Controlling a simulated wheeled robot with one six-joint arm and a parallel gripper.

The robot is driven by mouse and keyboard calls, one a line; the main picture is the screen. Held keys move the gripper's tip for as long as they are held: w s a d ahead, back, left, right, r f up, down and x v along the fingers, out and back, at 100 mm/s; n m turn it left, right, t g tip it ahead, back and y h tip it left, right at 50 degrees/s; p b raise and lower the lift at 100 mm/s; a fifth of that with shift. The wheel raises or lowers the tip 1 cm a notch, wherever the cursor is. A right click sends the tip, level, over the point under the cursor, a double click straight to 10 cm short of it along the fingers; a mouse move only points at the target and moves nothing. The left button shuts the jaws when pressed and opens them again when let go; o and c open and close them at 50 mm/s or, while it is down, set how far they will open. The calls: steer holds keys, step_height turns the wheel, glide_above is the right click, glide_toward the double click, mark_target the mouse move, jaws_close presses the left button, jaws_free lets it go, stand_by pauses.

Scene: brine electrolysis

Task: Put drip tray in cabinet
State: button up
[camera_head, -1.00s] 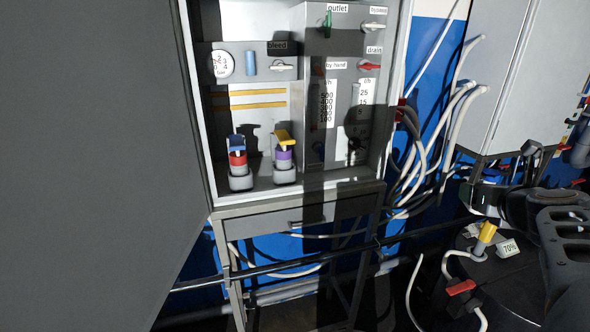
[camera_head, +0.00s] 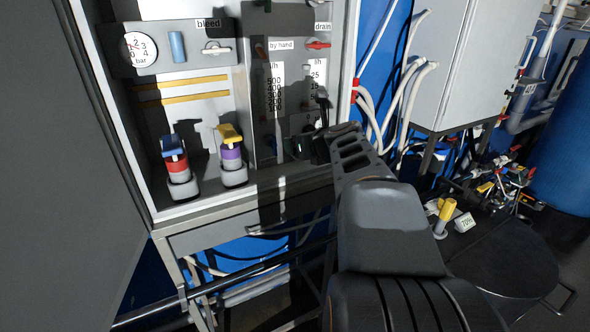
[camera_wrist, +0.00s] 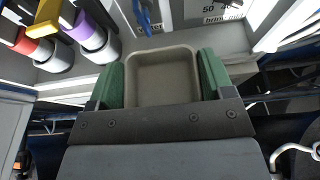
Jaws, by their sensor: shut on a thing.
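The drip tray (camera_wrist: 161,72) is a shallow grey-beige rectangular tray in the middle of the wrist view. My gripper (camera_wrist: 161,80) is shut on it, with a green finger pad against each side. The cabinet (camera_head: 187,219) stands open in the head view, its front facing me. My gripper reaches to the right part of its opening, just above the lower front edge. In the head view the arm hides the tray. In the wrist view the tray is in front of the cabinet interior; I cannot tell whether it touches the floor there.
Inside the cabinet, a red container with a blue top (camera_head: 176,165) and a purple one with a yellow top (camera_head: 232,158) stand at left. A gauge (camera_head: 139,49) and valves are above. The open door (camera_head: 50,180) fills the left. White hoses (camera_head: 405,95) hang at right.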

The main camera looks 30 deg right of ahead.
steer(key=shift+w+a, duration=0.15)
steer(key=shift+a, duration=0.05)
steer(key=shift+w+d+f, duration=0.15)
steer(key=shift+w, duration=0.1)
steer(key=w+d+f, duration=0.1)
steer(key=w+f, duration=0.2)
steer(key=w+d+f, duration=0.2)
steer(key=w, duration=0.2)
steer(key=w+d+f+b, duration=0.1)
steer(key=w+d+f, duration=0.1)
steer(key=w+f, duration=0.1)
steer(key=shift+w+d+f, duration=0.25)
steer(key=shift+w+f, duration=0.1)
steer(key=shift+w, duration=0.25)
steer(key=f, duration=0.1)
steer(key=f+b, duration=0.1)
steer(key=shift+w+d+f, duration=0.2)
steer(key=shift+w+f, duration=0.15)
steer(key=shift+w, duration=0.05)
steer(key=shift+f, duration=0.45)
steer(key=shift+f, duration=0.1)
steer(key=shift+f+b, duration=0.15)
steer(key=shift+b, duration=0.2)
steer(key=o, duration=1)
